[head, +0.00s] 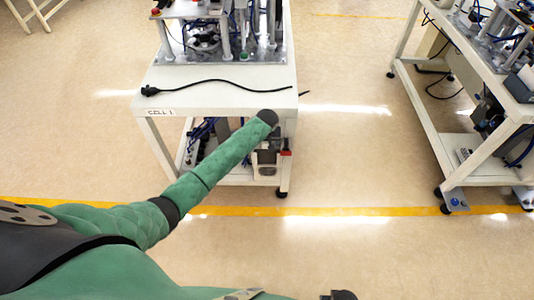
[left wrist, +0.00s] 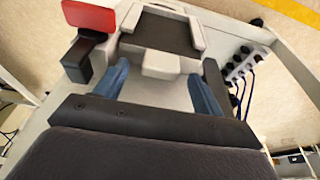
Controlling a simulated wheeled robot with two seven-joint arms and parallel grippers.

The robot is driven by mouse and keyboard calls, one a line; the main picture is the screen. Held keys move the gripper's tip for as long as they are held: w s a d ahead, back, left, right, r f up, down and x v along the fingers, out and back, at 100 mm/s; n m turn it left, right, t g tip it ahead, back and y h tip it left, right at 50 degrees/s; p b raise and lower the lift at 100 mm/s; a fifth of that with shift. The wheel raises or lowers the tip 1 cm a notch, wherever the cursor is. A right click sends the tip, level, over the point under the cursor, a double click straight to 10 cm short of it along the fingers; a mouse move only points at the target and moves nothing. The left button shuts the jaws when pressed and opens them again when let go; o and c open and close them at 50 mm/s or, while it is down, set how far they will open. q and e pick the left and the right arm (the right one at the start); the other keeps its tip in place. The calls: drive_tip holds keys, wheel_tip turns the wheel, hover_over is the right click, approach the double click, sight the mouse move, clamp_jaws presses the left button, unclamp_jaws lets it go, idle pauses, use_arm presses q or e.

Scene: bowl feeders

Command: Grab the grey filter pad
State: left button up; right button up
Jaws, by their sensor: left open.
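My left gripper (left wrist: 164,78) is open, its two blue fingers apart and nothing visible between the tips. Ahead of it is a light grey unit (left wrist: 197,38) with a flat dark grey panel (left wrist: 160,32) in its frame, which looks like the grey filter pad. A light grey block (left wrist: 160,64) at the unit's near edge lies just ahead of the fingertips; I cannot tell whether they touch. In the head view the unit (head: 265,171) shows low on the cart, beyond my left arm. My left fingers cannot be made out there.
A red part on a black block (left wrist: 90,16) stands left of the unit. A row of black knobs and blue tubes (left wrist: 240,66) lies to the right. The cart's top (head: 220,95) is above the shelf and carries a black cable (head: 215,84). Another cart (head: 480,165) stands at right.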

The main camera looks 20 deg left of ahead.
use_arm(q)
drive_tip(key=shift+w+a+f, duration=0.1)
drive_tip(key=shift+w+f, duration=0.05)
drive_tip(key=shift+f, duration=0.45)
drive_tip(key=shift+c, duration=0.4)
drive_tip(key=c, duration=1.2)
drive_tip(key=shift+c, duration=0.2)
drive_tip(key=shift+r, duration=0.15)
